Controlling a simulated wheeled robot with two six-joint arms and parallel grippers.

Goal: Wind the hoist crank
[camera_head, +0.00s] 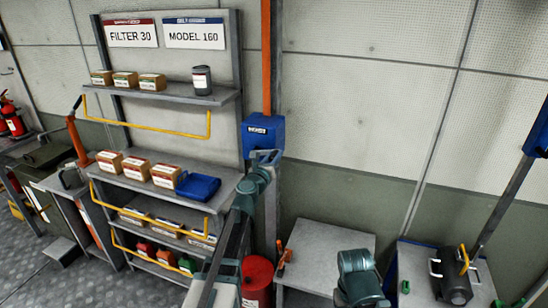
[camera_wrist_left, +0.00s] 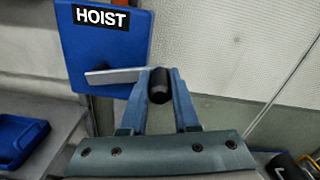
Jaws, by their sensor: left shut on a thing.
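The blue hoist box (camera_head: 262,133) is fixed to the orange post, and its HOIST label shows in the wrist view (camera_wrist_left: 101,40). A flat silver crank arm (camera_wrist_left: 112,76) reaches to the right across the lower part of the box in the wrist view. The black crank handle (camera_wrist_left: 159,88) is at its right end. My left gripper (camera_head: 265,157) is just below the box in the head view. In the wrist view its blue fingers (camera_wrist_left: 160,86) are shut around the black handle. My right gripper does not show; only a teal part of my right arm is at the bottom.
Shelves (camera_head: 188,92) with small boxes and a dark can stand left of the post. A blue tray (camera_head: 198,186) lies on the middle shelf. A red drum (camera_head: 257,278) stands below the hoist. A grey bench (camera_head: 322,252) is to the right. The wall right of the post is clear.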

